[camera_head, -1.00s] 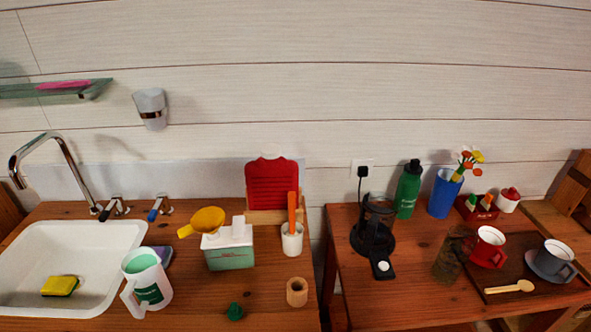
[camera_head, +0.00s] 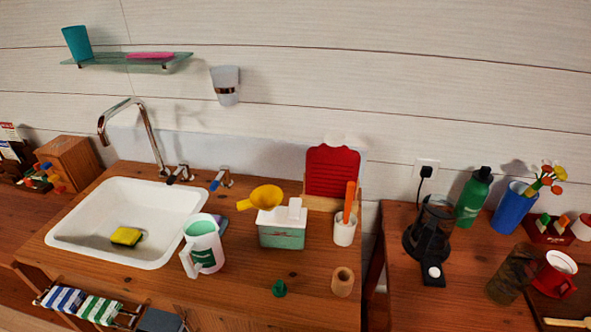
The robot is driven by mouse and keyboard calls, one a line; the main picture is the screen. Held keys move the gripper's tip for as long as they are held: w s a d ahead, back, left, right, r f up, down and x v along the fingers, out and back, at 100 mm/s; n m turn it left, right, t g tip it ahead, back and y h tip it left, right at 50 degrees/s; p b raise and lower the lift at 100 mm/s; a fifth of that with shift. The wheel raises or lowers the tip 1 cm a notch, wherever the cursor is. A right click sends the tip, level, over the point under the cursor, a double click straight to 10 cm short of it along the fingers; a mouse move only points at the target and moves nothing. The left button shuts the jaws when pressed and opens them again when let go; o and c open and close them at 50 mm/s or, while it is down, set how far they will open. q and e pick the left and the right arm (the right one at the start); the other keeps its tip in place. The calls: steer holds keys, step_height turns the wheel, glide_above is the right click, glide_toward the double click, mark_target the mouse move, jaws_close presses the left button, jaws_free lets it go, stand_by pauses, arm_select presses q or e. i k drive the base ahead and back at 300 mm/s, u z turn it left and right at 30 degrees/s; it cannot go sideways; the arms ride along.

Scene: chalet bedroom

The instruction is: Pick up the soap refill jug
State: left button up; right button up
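A white jug (camera_head: 203,246) with a handle on its left and a green label stands upright on the wooden counter, just right of the sink; it looks like the soap refill jug. Its top is open and pale green inside. A small green cap-like piece (camera_head: 279,288) lies on the counter to its right. Neither of my grippers is in view.
The white sink (camera_head: 75,235) holds a yellow sponge (camera_head: 126,236). A purple-grey item is partly hidden behind the jug. A wooden cylinder (camera_head: 343,281) and a white holder (camera_head: 345,230) stand right. A second table (camera_head: 462,290) bears a coffee press (camera_head: 428,237). Striped towels (camera_head: 80,304) hang in front.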

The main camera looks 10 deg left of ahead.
mark_target(201, 231)
steer(key=k, duration=0.4)
steer(key=u, duration=0.35)
steer(key=i, duration=0.3)
steer(key=u, duration=0.75)
